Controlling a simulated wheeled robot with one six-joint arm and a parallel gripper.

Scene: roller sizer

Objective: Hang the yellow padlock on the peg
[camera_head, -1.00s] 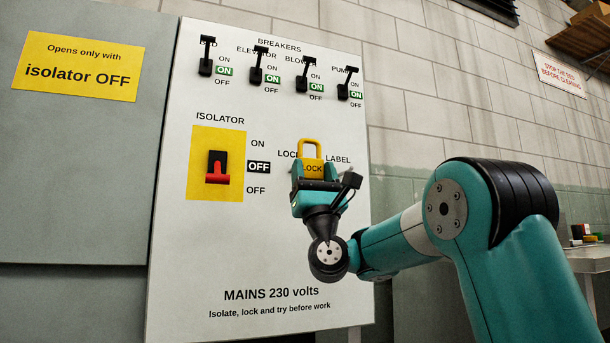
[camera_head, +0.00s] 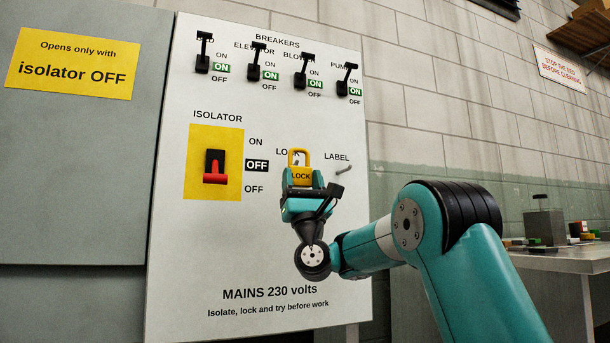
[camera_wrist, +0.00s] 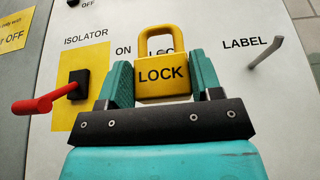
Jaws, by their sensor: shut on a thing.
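The yellow padlock (camera_head: 299,174), marked LOCK, is upright in my gripper (camera_head: 302,181), its shackle up. In the wrist view the padlock (camera_wrist: 162,88) sits between the two teal fingers (camera_wrist: 163,78), which are shut on its body. The padlock is in front of the panel's LOCK lettering and covers part of it. A small bit of something shows through the shackle, perhaps the LOCK peg; I cannot tell whether the shackle touches it. A grey peg (camera_head: 344,169) under LABEL sticks out bare, to the right of the padlock; it also shows in the wrist view (camera_wrist: 266,52).
The white panel (camera_head: 200,250) carries the red isolator handle (camera_head: 215,172) left of my gripper, with OFF highlighted. Several black breaker levers (camera_head: 256,62) stick out above. A bench (camera_head: 570,262) with small items stands at the right.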

